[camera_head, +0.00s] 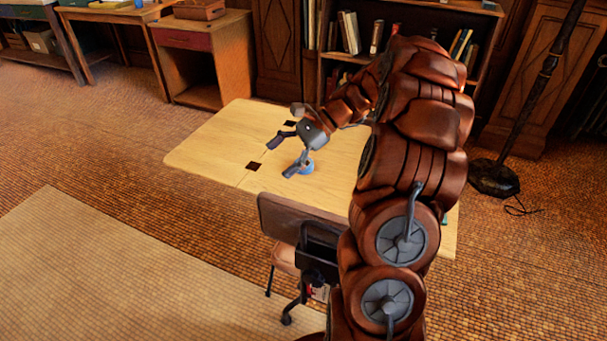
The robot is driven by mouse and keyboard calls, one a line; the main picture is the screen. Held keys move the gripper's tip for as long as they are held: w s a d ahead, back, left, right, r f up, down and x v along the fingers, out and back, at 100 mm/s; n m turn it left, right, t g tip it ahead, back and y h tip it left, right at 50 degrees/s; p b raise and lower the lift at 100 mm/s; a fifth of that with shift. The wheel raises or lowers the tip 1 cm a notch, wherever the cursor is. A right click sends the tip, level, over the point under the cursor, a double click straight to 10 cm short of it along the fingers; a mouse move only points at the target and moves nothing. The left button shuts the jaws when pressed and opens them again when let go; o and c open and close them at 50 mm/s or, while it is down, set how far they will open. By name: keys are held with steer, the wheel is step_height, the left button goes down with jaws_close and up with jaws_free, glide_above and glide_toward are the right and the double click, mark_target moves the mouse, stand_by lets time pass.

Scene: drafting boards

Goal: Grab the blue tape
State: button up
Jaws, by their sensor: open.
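The blue tape (308,168) is a small blue roll on the pale wooden drafting table. It sits right by the lower fingertip of my gripper (282,157), which partly hides it. My gripper is open, its two fingers spread apart and pointing left and down over the table. The fingers are not closed around the tape. I cannot tell whether the lower finger touches it.
The pale table (210,155) has two small dark squares and clear room at its left. A chair (285,225) stands against its front edge. A bookshelf (340,65) and a wooden desk (203,60) stand behind. A dark floor lamp (495,178) stands at right.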

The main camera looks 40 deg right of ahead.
mark_target(310, 163)
steer(key=d+f+m+t+b, duration=0.1)
steer(key=d+f+m, duration=0.1)
steer(key=d, duration=0.3)
steer(key=w+d+f+m+t+b, duration=0.1)
steer(key=d+f+m+t, duration=0.1)
steer(key=d+f, duration=0.2)
steer(key=d+f+m+t+b, duration=0.1)
steer(key=d+f+m+b, duration=0.1)
steer(key=d, duration=0.6)
steer(key=shift+w+f+m+t, duration=0.3)
steer(key=shift+w+f+t, duration=0.1)
steer(key=shift+f, duration=0.25)
steer(key=shift+w+f, duration=0.1)
steer(key=shift+x, duration=1.2)
steer(key=shift+w+b+x, duration=0.25)
steer(key=shift+b+x, duration=0.2)
steer(key=shift+x, duration=2.05)
steer(key=shift+d, duration=0.1)
steer(key=shift+c, duration=0.2)
steer(key=c, duration=1.1)
steer(key=shift+o, duration=0.2)
